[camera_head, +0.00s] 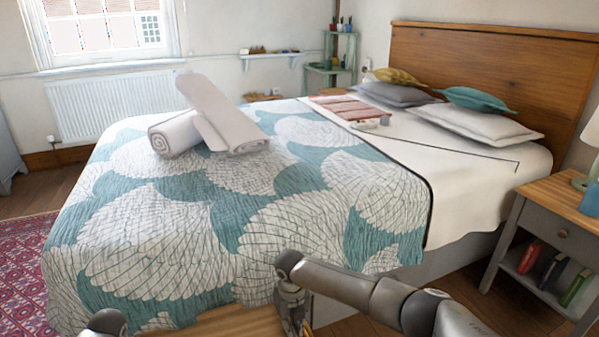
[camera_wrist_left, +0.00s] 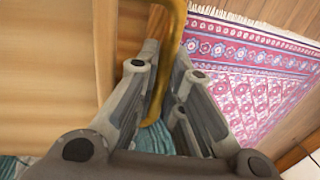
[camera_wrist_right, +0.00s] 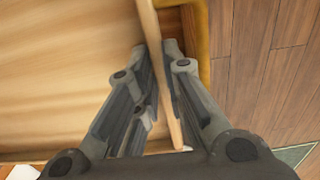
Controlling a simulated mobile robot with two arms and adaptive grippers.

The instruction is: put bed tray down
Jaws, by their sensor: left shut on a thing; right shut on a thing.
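The wooden bed tray (camera_head: 240,322) shows at the bottom edge of the head view, in front of the near side of the bed; most of it is cut off. In the left wrist view my left gripper (camera_wrist_left: 166,62) is shut around the tray's gold-coloured handle, with the wooden tray (camera_wrist_left: 50,75) to the left. In the right wrist view my right gripper (camera_wrist_right: 163,60) is shut on the tray's thin wooden side (camera_wrist_right: 155,45), with the tray floor (camera_wrist_right: 65,75) to the left. My right gripper also shows in the head view (camera_head: 294,318). What supports the tray is not visible.
The bed (camera_head: 150,240) has a teal and white cover. Two rolled towels (camera_head: 210,120) lie on it, with pillows (camera_head: 475,128) by the headboard. A nightstand (camera_head: 555,220) stands right. The bed's near part is clear. A red patterned rug (camera_head: 25,260) lies left.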

